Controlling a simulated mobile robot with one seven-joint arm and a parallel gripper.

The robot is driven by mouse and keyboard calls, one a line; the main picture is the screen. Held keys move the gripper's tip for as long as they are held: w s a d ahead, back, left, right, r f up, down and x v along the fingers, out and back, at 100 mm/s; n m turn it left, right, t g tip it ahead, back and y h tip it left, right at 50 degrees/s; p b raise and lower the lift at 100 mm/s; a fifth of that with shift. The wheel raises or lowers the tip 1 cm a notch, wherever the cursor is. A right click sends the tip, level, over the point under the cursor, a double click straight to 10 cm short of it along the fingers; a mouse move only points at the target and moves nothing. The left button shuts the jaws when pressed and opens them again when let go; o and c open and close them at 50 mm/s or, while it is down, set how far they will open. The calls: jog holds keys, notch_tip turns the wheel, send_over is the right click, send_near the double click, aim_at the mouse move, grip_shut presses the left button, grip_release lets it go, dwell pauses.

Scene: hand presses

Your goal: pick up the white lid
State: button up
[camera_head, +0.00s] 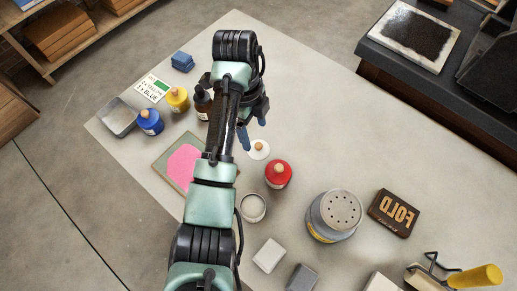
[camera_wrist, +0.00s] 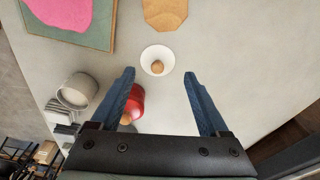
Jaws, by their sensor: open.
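The white lid (camera_head: 258,155) is a small round disc with a wooden knob. It lies flat on the grey table, left of the red jar. In the wrist view the lid (camera_wrist: 149,55) shows whole, just beyond my fingertips and roughly centred between them. My gripper (camera_wrist: 159,73) is open and empty, with one blue finger on each side of the view. In the head view my gripper (camera_head: 254,134) points down above the table near the lid, apart from it. My arm hides part of the table beside the lid.
The red jar (camera_head: 278,175) stands close to the lid; in the wrist view the left finger partly covers it. An open white jar (camera_head: 253,208), a perforated-top can (camera_head: 335,215) and a pink-and-green board (camera_head: 163,155) are nearby. A brown flat piece (camera_wrist: 165,13) lies beyond the lid.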

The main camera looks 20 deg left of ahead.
aim_at(258, 145)
jog(key=f, duration=0.3)
jog(key=d+f, duration=0.1)
jog(key=f, duration=0.1)
jog(key=shift+s, duration=0.3)
jog(key=shift+s, duration=0.1)
grip_shut()
